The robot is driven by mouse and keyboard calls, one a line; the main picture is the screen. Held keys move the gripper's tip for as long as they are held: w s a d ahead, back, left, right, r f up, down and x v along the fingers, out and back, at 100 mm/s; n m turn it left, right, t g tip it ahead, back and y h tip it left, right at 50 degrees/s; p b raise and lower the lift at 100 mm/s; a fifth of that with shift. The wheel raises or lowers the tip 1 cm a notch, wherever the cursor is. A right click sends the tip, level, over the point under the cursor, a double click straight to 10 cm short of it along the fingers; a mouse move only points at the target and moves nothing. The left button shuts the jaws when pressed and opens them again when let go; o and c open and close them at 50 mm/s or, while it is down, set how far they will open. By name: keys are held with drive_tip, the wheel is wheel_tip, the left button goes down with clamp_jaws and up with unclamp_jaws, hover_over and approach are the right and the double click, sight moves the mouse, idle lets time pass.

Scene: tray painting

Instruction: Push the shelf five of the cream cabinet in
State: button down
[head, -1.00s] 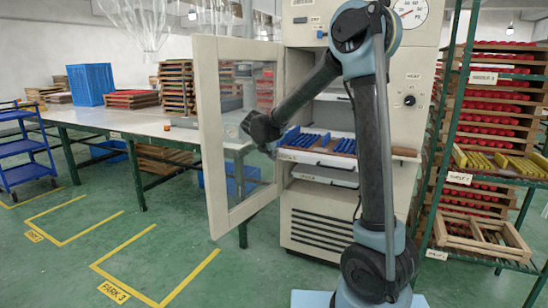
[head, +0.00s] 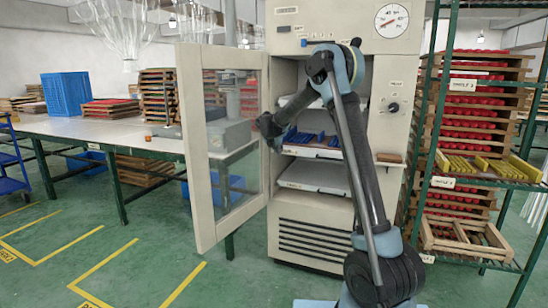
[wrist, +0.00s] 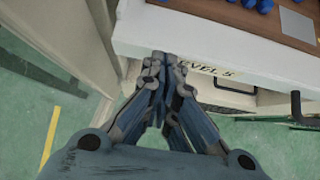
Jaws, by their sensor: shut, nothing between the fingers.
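The cream cabinet (head: 385,135) stands with its glazed door (head: 193,150) swung open to the left. Shelf five (head: 312,152) carries a wooden board with blue pieces and sticks out of the cabinet front. Its pale front face, lettered "LEVEL 5", shows in the wrist view (wrist: 150,32). My gripper (head: 268,128) is at the left end of this shelf, between it and the door. In the wrist view my gripper (wrist: 160,58) is shut and empty, its tips at the lower edge of the front face. I cannot tell whether they touch. My arm hides part of the shelf.
Another pale shelf (head: 318,177) lies below, and one (head: 292,99) above. A green rack (head: 440,150) with red and yellow goods stands close on the right. A long table (head: 90,125) is behind the door on the left. Green floor (head: 120,225) in front is clear.

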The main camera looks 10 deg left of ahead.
sight(285, 143)
drive_tip(key=w, duration=0.3)
drive_tip(key=w+d, duration=0.1)
drive_tip(key=w, duration=0.2)
drive_tip(key=w+d, duration=0.1)
drive_tip(key=w, duration=0.2)
drive_tip(key=shift+d, duration=0.25)
drive_tip(key=shift+w+d+r, duration=0.1)
drive_tip(key=shift+w+d, duration=0.05)
drive_tip(key=shift+w, duration=0.4)
